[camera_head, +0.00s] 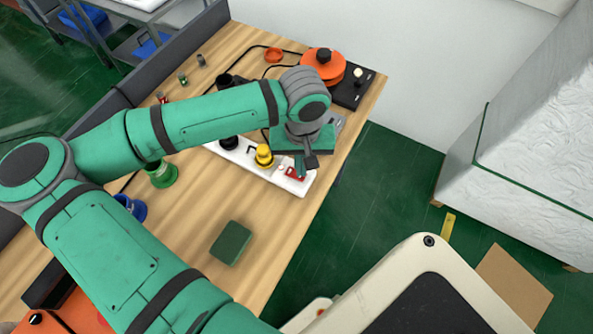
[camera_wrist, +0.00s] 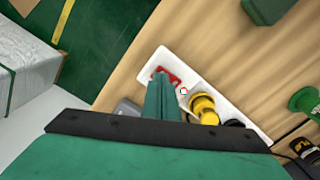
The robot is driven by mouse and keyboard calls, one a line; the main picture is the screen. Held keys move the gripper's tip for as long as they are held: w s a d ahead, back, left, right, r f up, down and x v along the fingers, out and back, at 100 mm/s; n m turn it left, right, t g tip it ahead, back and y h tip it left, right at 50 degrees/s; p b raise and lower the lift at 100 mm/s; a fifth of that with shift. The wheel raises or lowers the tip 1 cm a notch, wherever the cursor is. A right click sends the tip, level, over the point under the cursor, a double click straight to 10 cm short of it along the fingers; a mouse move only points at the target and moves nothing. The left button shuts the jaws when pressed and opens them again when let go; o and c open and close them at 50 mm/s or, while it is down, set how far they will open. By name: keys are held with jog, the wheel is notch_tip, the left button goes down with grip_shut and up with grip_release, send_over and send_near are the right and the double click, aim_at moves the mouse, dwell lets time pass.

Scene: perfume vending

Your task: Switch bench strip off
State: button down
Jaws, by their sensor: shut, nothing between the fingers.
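The white bench strip (camera_head: 277,178) lies on the wooden bench near its right edge, and it also shows in the wrist view (camera_wrist: 204,79). It carries a yellow plug (camera_head: 264,156), which shows in the wrist view (camera_wrist: 203,107), and a black plug (camera_head: 228,142). A red switch (camera_head: 295,174) sits at its near right end; in the wrist view (camera_wrist: 163,73) it is partly hidden by my fingers. My gripper (camera_head: 302,170) is shut and empty, pointing down at or just over the red switch. I cannot tell whether it touches.
An orange round device (camera_head: 323,65) stands at the bench's far corner. A green block (camera_head: 231,243) lies on the near bench. Green and blue spools (camera_head: 162,174) stand to the left. A wrapped white stack (camera_head: 540,130) stands right of the bench.

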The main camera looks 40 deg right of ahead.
jog(key=shift+f, duration=0.8)
dwell(0.4)
jog(key=shift+r, duration=0.1)
notch_tip(320, 180, up, 7)
dwell(1.0)
dwell(0.5)
